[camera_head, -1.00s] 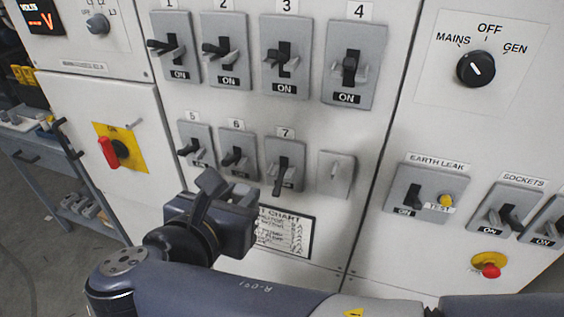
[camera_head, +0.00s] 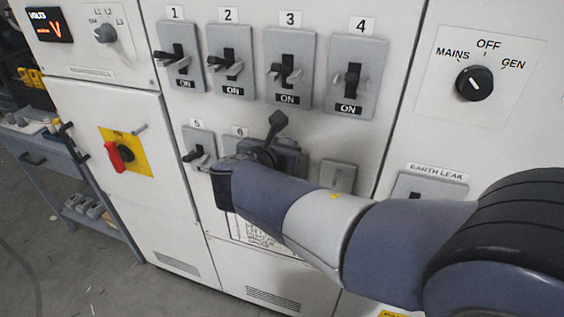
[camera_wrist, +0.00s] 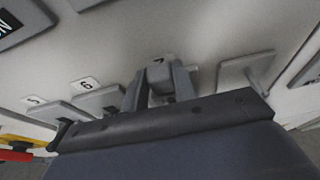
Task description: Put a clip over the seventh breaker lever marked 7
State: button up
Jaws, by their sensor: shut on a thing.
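The block and fingers cover most of that breaker. Its lever cannot be made out, so I cannot tell whether the clip touches it or is over it.
Breaker 5 (camera_head: 199,148) is left of my wrist, and breaker 6 with its label (camera_head: 239,131) is partly covered. Breakers 1 to 4 with protruding levers (camera_head: 290,67) are above. A blank grey plate (camera_wrist: 246,72) with a protruding lever is close on the right.

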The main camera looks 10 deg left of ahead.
notch_tip(320, 180, down, 5)
jog(key=shift+r, duration=0.2)
jog(key=shift+w+f, duration=0.15)
jog(key=shift+f, duration=0.3)
jog(key=shift+f, duration=0.2)
jog(key=o, duration=1)
jog(key=shift+r, duration=0.1)
jog(key=shift+r, duration=0.3)
jog(key=d+b+v, duration=0.1)
jog(key=v, duration=1.1)
jog(key=shift+a, duration=0.4)
